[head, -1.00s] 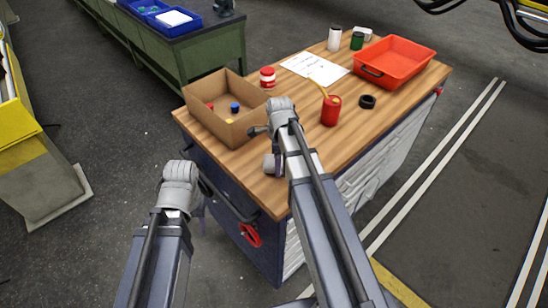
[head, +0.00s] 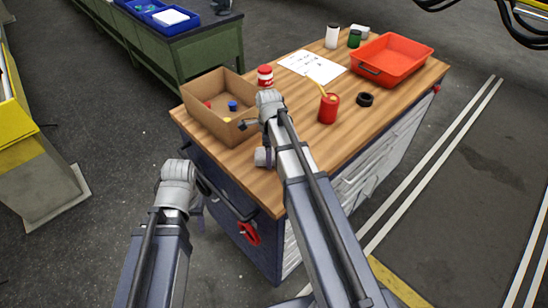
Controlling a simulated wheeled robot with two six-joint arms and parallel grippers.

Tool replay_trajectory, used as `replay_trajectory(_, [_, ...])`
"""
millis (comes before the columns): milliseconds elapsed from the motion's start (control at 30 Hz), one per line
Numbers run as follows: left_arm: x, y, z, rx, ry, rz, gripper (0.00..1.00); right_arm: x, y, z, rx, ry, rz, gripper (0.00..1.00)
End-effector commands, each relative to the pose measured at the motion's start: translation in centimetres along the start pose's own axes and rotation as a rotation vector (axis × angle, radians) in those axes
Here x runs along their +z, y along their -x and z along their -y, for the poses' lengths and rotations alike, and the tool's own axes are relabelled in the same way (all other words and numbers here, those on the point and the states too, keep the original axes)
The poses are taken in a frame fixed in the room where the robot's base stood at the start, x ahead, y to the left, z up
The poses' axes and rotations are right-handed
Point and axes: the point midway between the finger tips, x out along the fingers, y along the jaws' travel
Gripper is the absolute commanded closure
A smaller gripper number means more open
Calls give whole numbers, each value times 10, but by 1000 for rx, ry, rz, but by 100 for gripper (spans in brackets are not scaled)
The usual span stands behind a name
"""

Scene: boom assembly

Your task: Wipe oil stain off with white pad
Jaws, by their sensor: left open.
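A small white block (head: 360,32), possibly the white pad, sits at the far edge of the wooden worktop (head: 345,120), behind the red tray. I cannot make out an oil stain on the visible worktop; my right arm hides part of it. My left gripper (head: 199,206) is open beside the cabinet's left front, mostly hidden behind its own wrist. My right arm reaches over the worktop by the cardboard box. The small dark parts of my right gripper (head: 248,124) show at the box's near right side; its jaws are unclear.
The cardboard box (head: 198,122) holds small coloured pieces. A red tray (head: 399,70), red can (head: 328,108), black ring (head: 365,99), paper (head: 312,66), red-and-white jar (head: 265,76), white bottle (head: 332,36) and green can (head: 355,39) stand around. A green bench (head: 205,50) is behind.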

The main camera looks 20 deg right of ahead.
Motion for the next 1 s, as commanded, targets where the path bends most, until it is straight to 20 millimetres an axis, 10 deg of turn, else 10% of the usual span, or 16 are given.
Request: replay_trajectory(1000, [4, 59, 6, 0, 0, 0, 50, 1, 60, 1, 0, 0, 0, 63])
